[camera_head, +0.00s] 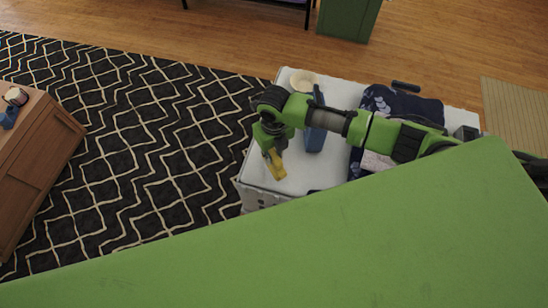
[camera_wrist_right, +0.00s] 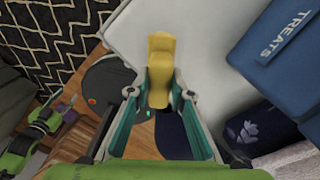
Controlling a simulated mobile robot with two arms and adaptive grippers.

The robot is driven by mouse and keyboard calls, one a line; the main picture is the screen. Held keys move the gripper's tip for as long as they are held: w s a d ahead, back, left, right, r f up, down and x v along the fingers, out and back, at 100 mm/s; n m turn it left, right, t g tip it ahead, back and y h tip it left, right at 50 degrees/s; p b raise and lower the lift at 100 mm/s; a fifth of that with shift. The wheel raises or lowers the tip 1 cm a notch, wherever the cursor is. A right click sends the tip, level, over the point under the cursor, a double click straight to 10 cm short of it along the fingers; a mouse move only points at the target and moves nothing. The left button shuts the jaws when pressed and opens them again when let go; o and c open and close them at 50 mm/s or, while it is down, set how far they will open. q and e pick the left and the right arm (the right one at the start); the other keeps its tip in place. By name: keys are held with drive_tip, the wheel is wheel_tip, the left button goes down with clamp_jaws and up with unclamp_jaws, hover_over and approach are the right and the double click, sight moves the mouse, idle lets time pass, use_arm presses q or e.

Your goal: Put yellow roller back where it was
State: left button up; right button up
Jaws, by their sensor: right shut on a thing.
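The yellow roller (camera_head: 276,164) is at the tip of my right gripper (camera_head: 271,151), over the left part of the white table top (camera_head: 262,174). In the right wrist view the roller (camera_wrist_right: 160,68) sits between the two teal fingers of my right gripper (camera_wrist_right: 158,95), which is shut on it. The roller's far end points away from the palm. I cannot tell whether the roller touches the white top.
A blue box marked TREATS (camera_wrist_right: 275,45) stands on the white top; it also shows in the head view (camera_head: 315,138). A pale bowl (camera_head: 303,80) and dark patterned cloth (camera_head: 400,104) are there too. A green surface (camera_head: 330,240) fills the foreground. A wooden cabinet (camera_head: 40,160) stands left.

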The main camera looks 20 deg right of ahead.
wheel_tip(320, 180, down, 3)
drive_tip(key=shift+r, duration=0.1)
drive_tip(key=shift+s, duration=0.1)
drive_tip(key=shift+f, duration=0.2)
drive_tip(key=o, duration=1)
drive_tip(key=shift+r, duration=0.15)
drive_tip(key=shift+r, duration=0.6)
wheel_tip(320, 180, up, 11)
drive_tip(key=shift+b, duration=0.45)
